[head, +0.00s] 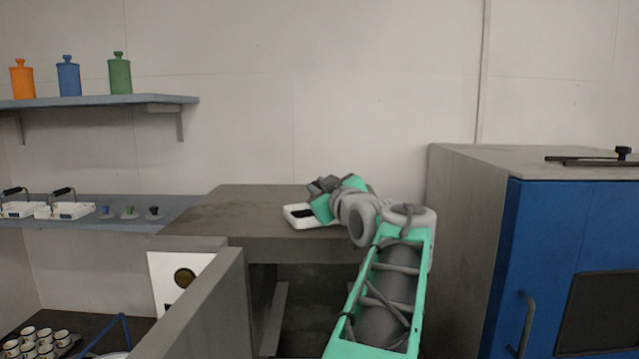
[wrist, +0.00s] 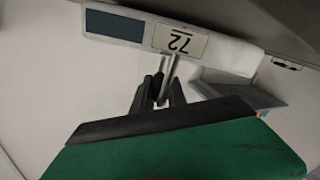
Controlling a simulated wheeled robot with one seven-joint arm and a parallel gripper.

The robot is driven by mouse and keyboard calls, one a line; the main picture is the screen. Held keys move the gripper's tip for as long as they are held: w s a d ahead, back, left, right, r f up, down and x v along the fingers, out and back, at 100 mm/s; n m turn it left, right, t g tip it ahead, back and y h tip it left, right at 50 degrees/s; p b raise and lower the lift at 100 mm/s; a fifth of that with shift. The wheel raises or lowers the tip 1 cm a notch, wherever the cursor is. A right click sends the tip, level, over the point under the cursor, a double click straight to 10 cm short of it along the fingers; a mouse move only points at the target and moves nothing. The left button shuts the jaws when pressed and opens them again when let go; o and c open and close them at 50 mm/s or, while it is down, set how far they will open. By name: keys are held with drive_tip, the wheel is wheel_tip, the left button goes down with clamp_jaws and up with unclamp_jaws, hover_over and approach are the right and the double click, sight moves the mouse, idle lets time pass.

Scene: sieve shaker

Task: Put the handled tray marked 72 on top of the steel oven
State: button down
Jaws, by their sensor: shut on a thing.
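The handled tray marked 72 (wrist: 215,50) is white, with a dark blue-grey panel beside its upside-down 72 label in the wrist view.
A tall blue-doored cabinet (head: 535,260) stands close on the right. A wall shelf (head: 100,101) holds three jars. The lower shelf (head: 170,212) holds two other handled trays (head: 65,210) and small knobbed items.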

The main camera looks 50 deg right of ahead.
drive_tip(key=shift+f+b, duration=0.2)
drive_tip(key=shift+b, duration=0.15)
drive_tip(key=c, duration=1.3)
unclamp_jaws()
drive_tip(key=shift+r, duration=0.1)
drive_tip(key=shift+s+r+p, duration=0.1)
drive_tip(key=shift+r+p, duration=0.1)
drive_tip(key=shift+p, duration=0.1)
drive_tip(key=b+v, duration=0.4)
drive_tip(key=v, duration=0.8)
drive_tip(key=shift+b, duration=0.3)
